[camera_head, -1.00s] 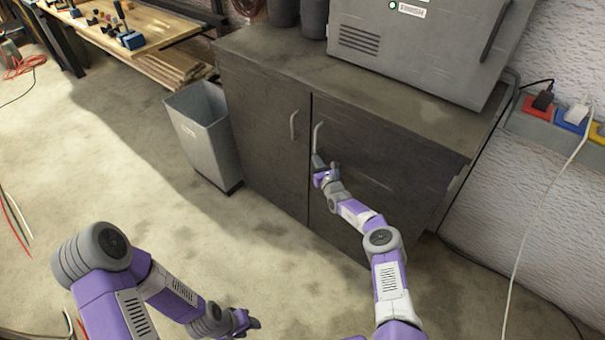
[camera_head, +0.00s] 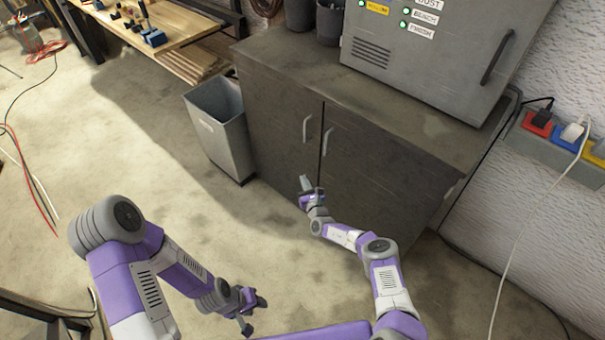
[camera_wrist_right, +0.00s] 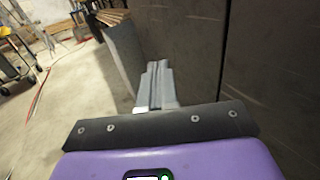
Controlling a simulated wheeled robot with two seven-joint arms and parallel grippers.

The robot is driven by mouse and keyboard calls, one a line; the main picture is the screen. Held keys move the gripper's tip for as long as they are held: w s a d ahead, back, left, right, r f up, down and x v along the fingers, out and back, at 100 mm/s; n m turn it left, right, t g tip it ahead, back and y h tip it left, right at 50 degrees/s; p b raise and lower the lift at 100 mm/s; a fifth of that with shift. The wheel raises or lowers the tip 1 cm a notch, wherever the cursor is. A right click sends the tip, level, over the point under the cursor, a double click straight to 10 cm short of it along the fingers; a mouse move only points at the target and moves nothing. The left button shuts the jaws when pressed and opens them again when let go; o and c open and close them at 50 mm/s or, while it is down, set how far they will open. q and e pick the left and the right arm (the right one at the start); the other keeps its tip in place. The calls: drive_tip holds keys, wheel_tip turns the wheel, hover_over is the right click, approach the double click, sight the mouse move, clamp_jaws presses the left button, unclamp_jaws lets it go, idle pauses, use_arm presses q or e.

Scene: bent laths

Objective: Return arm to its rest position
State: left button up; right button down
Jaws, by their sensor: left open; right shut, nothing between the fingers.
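My right arm reaches forward in the head view, and its gripper (camera_head: 306,184) is shut and empty in front of the dark cabinet's lower doors. In the right wrist view the closed fingers (camera_wrist_right: 158,85) show with nothing between them. A gap seems to lie between them and the cabinet doors (camera_wrist_right: 185,40). My left arm is bent at the lower left of the head view. Its gripper (camera_head: 254,312) is open and empty, low over the floor.
The cabinet (camera_head: 385,165) has two shut doors with handles. A grey control box (camera_head: 425,55) stands on it. A grey bin (camera_head: 221,135) stands to its left, near a wooden workbench (camera_head: 165,25). Cables lie on the floor at left. The floor between bin and arms is clear.

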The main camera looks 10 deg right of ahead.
drive_tip(key=shift+s+a, duration=0.15)
drive_tip(key=s+a+r+n+g+y, duration=0.2)
drive_tip(key=s+a+n+g+y, duration=0.15)
drive_tip(key=a+n+y, duration=0.35)
drive_tip(key=s+a+r+n+g+y, duration=0.1)
drive_tip(key=s+a+n+g+y, duration=0.25)
drive_tip(key=a, duration=0.65)
drive_tip(key=s+a+f+n+g, duration=0.25)
drive_tip(key=s+n+g, duration=0.5)
drive_tip(key=s, duration=0.55)
drive_tip(key=s+d+f+n+g+h, duration=0.1)
drive_tip(key=s+d+n+g+h, duration=0.2)
drive_tip(key=s, duration=0.4)
drive_tip(key=s+d+f+n+g+h, duration=0.1)
drive_tip(key=s+d+f+n+h, duration=0.1)
drive_tip(key=s+d+n+h, duration=0.3)
drive_tip(key=s+d+r+n+t+h, duration=0.1)
drive_tip(key=s+d+r+n, duration=0.4)
drive_tip(key=s+d, duration=0.3)
drive_tip(key=s, duration=0.3)
drive_tip(key=shift+s+d, duration=0.35)
drive_tip(key=shift+d, duration=0.05)
